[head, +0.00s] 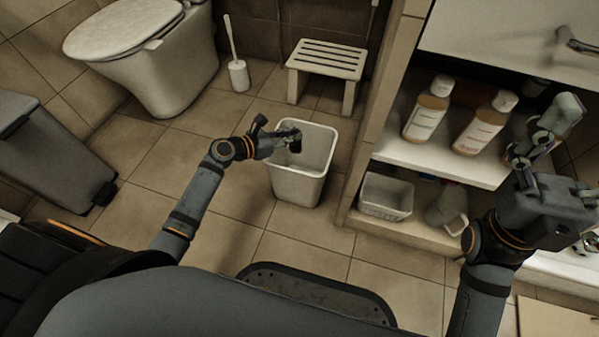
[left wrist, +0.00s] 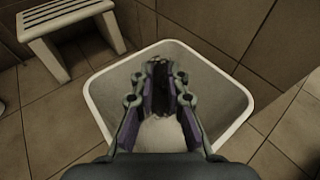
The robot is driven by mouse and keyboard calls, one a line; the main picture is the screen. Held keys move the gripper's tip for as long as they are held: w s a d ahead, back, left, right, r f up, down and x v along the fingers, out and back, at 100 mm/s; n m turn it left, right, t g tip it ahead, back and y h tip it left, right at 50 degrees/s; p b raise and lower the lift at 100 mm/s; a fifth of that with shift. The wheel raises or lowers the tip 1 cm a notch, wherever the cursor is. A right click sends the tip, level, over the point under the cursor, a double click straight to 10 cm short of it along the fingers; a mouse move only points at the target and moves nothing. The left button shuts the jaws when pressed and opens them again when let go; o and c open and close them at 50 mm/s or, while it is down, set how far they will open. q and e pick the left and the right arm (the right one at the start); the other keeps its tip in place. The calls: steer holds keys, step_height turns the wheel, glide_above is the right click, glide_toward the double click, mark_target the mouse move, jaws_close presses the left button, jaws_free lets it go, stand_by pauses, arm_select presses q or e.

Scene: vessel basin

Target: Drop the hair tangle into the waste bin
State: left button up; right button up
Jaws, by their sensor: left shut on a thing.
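The waste bin (head: 297,187) is a white, open-topped square bin standing on the tiled floor. Its rim (left wrist: 93,97) surrounds my left gripper in the left wrist view. My left gripper (head: 291,134) is over the bin's opening. It is shut on the dark hair tangle (left wrist: 160,74), which sits between the fingertips and hangs as a dark clump in the head view (head: 296,145). The bin's floor below is partly hidden by my gripper. My right gripper (head: 544,128) is in front of the shelf at the right; its finger state is unclear.
A slatted stool (head: 326,60) stands behind the bin, with a toilet brush (head: 237,70) and toilet (head: 160,60) to the left. An open shelf unit (head: 440,165) with bottles and a small basket (head: 386,197) is at the right.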

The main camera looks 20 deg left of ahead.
arm_select(q)
steer(key=o, duration=0.8)
steer(key=shift+a, duration=0.1)
steer(key=v, duration=1.2)
steer(key=shift+r, duration=0.1)
